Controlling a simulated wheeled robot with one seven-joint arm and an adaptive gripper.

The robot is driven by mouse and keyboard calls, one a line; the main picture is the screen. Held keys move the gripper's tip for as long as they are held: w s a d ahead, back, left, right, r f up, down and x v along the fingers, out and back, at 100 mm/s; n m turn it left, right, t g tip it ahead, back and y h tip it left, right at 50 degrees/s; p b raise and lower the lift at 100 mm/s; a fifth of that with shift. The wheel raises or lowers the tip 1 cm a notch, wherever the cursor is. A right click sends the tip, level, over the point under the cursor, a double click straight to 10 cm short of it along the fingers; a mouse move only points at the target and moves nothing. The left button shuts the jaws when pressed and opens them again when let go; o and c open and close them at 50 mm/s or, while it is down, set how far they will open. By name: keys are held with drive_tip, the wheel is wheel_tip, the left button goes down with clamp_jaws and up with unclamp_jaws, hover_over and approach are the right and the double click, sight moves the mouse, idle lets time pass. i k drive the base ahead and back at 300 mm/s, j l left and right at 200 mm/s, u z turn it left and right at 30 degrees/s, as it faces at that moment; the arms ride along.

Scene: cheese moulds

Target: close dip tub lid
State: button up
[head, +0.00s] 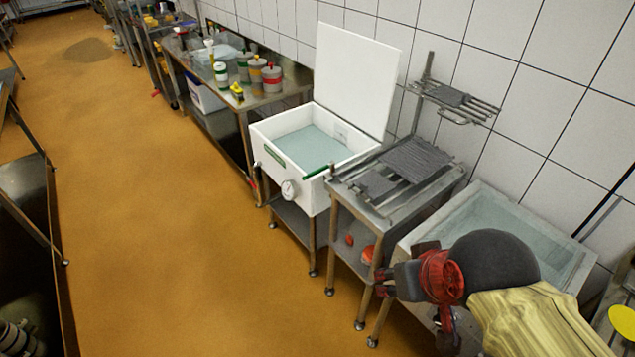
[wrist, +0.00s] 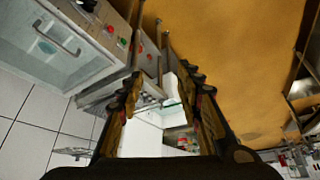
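The dip tub (head: 318,190) is a white box with pale liquid inside and a round dial on its front. It stands on a metal stand against the tiled wall. Its white lid (head: 356,75) stands up and open at the back edge, tilted slightly toward the wall. My gripper (head: 380,283) is at the lower right, in front of the water basin, well apart from the tub and lid. In the wrist view my gripper (wrist: 163,85) has its fingers spread with nothing held between them. White surfaces of the tub or lid show beyond the fingers, which partly hide them.
A metal table (head: 375,195) with a grey slatted plate stands between the tub and a water basin (head: 470,212). A wall rack (head: 458,104) hangs above it. A bench (head: 275,98) with jars stands left of the tub. The orange floor (head: 160,220) in front is clear.

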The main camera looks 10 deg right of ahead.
sight(356, 75)
drive_tip(key=i+j+z, duration=0.5)
drive_tip(key=i+j, duration=1.45)
